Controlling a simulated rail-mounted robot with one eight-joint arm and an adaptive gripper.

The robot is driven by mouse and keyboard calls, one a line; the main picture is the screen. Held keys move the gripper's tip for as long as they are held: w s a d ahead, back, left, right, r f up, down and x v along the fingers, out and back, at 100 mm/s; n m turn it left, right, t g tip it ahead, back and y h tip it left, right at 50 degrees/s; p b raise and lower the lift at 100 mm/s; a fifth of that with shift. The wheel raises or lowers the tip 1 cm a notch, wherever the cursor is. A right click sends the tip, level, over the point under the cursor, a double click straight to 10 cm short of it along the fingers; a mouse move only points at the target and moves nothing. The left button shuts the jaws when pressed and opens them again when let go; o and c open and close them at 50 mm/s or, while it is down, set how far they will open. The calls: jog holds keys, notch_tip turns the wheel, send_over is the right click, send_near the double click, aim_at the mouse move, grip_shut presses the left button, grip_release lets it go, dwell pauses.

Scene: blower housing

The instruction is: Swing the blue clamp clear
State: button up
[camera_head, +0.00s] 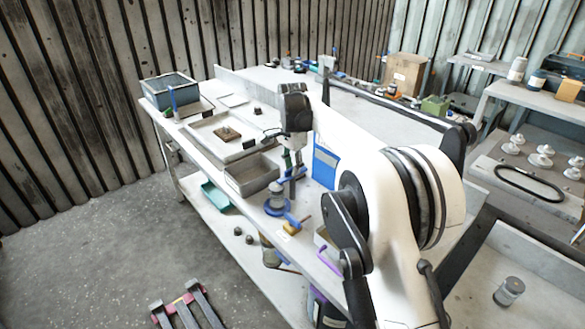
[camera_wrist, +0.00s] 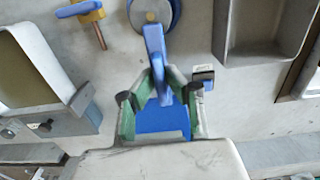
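The blue clamp (camera_wrist: 154,45) shows in the wrist view as a narrow blue bar. It runs from beside a round blue-rimmed part (camera_wrist: 170,12) at the top edge down between my fingers. My gripper (camera_wrist: 161,78) has its green-padded fingers drawn in close on both sides of the bar and appears shut on it. The exact contact at the tips is hard to make out. In the head view my gripper (camera_head: 293,170) points down over the bench behind the round blue-based part (camera_head: 277,203), and the clamp's grip is too small to tell.
A blue piece with an orange block and copper rod (camera_wrist: 97,25) lies to the upper left. A grey bin (camera_wrist: 223,40) stands to the right, also visible in the head view (camera_head: 245,183). A small blue-and-white block (camera_wrist: 203,77) sits close by my right finger.

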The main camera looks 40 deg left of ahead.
grip_shut()
jog(key=n+b, duration=0.1)
jog(key=n, duration=0.2)
jog(key=shift+n+b, duration=0.4)
jog(key=n+b, duration=0.1)
jog(key=n, duration=0.3)
jog(key=shift+n, duration=0.3)
jog(key=n+b, duration=0.1)
jog(key=n, duration=0.3)
jog(key=shift+n, duration=2.5)
